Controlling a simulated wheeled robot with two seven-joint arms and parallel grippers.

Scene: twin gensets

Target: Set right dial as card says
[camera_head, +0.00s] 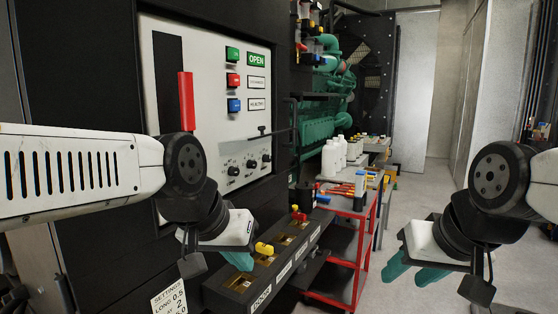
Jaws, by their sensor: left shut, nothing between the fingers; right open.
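The right dial (266,158) is the rightmost of three small black knobs in a row low on the white panel; its pointer is too small to read. The settings card (168,301) is at the bottom left, cut off by the frame edge. It reads "SETTINGS", "LONG 0.8", then a 2 and a partly hidden line ending in ".0". My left gripper (240,262) is shut and empty, below the panel and in front of the switch box, apart from the dials. My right gripper (412,276) is open and empty over the floor at the right.
The panel has a red handle (186,101), green, red and blue buttons, and a thin black lever (262,131) just above the dials. A switch box (236,290) with yellow and red toggles juts out below. A red cart (345,262) with bottles stands right of it. The floor (405,205) beyond is clear.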

